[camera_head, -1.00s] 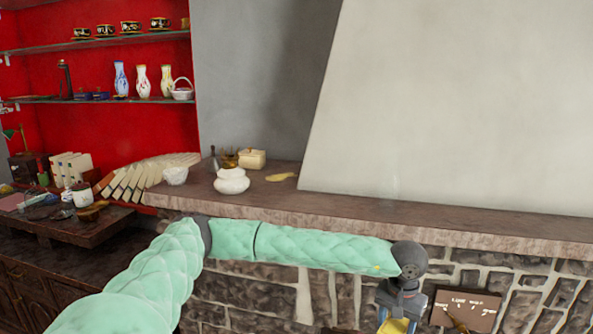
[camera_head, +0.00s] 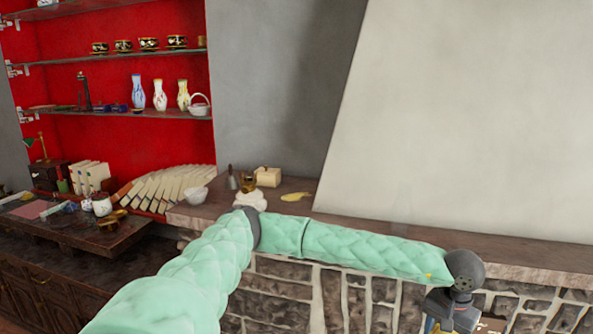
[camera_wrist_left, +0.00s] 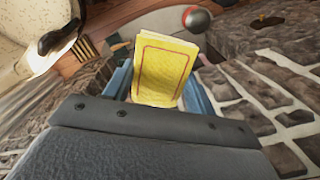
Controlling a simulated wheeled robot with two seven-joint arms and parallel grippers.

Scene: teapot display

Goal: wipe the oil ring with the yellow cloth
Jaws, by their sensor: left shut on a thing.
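My left gripper (camera_wrist_left: 158,92) is shut on the yellow cloth (camera_wrist_left: 166,66), which has a thin red border line and stands up folded between the blue fingers in the left wrist view. In the head view my left arm reaches across in front of the stone fireplace, and the left gripper (camera_head: 447,322) is at the bottom edge, mostly cut off, below the mantel's level. I cannot make out an oil ring in either view. My right gripper is not in view.
The stone mantel (camera_head: 480,248) runs behind my arm. Shelves with vases (camera_head: 160,95) stand at left.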

